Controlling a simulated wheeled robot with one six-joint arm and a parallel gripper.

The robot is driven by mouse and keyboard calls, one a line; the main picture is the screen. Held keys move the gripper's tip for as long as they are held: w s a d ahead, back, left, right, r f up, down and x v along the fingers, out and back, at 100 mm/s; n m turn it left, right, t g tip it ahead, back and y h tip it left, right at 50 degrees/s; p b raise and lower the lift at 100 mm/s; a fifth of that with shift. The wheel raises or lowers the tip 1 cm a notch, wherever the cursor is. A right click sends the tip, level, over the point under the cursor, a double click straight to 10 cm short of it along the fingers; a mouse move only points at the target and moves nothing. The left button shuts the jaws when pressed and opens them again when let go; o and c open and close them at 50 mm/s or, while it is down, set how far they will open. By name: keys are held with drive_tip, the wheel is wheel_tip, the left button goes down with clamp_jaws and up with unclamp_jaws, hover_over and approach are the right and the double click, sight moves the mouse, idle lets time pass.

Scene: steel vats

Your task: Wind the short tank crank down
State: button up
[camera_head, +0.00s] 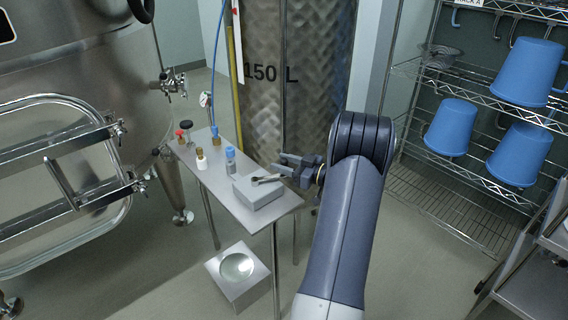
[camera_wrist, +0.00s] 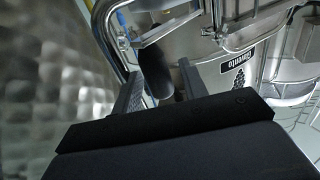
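My gripper (camera_head: 284,164) is in front of the tall 150 L tank (camera_head: 290,105), above the small steel table, with its fingers pointing left. The wrist view shows its two fingers (camera_wrist: 160,88) spread apart. A dark, rounded cylinder (camera_wrist: 154,70) shows between or beyond them; I cannot tell whether it is a crank grip or whether it touches a finger. No crank can be clearly made out in the head view. A large steel vat (camera_head: 75,75) with a framed door (camera_head: 60,180) stands at the left.
A wire rack (camera_head: 470,90) with blue buckets (camera_head: 452,127) is at the right.

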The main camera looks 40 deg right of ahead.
drive_tip(key=v, duration=1.1)
drive_tip(key=shift+w, duration=0.1)
drive_tip(key=shift+c, duration=0.2)
